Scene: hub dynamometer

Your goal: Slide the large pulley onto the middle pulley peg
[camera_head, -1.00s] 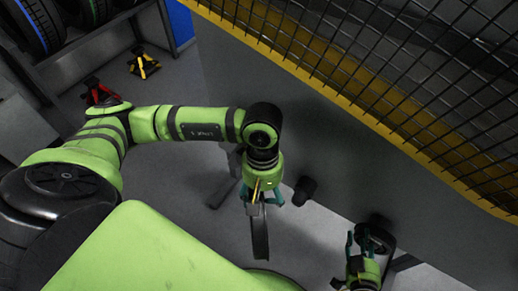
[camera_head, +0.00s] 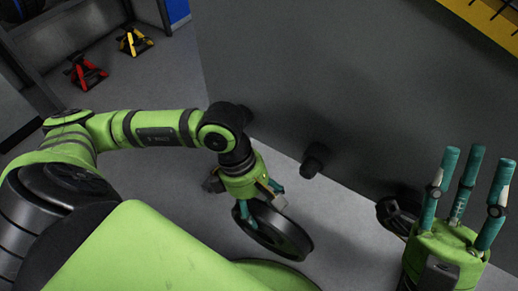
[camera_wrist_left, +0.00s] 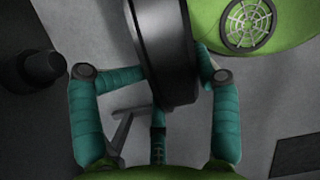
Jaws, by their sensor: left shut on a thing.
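The large pulley (camera_head: 281,236) is a dark, wide disc, tilted in the head view. My left gripper (camera_head: 260,201) is shut on its upper rim and holds it off the floor. In the left wrist view the pulley (camera_wrist_left: 166,48) sits between the teal fingers (camera_wrist_left: 155,105). A short black peg (camera_head: 316,160), apparently the middle pulley peg, sticks out of the grey panel, up and right of the pulley and apart from it. In the left wrist view a dark peg (camera_wrist_left: 38,70) stands at the left. My right gripper (camera_head: 467,195) is open and empty, its fingers spread upward.
A smaller dark pulley (camera_head: 397,216) is at the panel (camera_head: 300,80), just left of my right gripper. A red stand (camera_head: 85,72) and a yellow stand (camera_head: 134,41) are on the floor at the far left. A yellow edge (camera_head: 490,22) runs along the top right.

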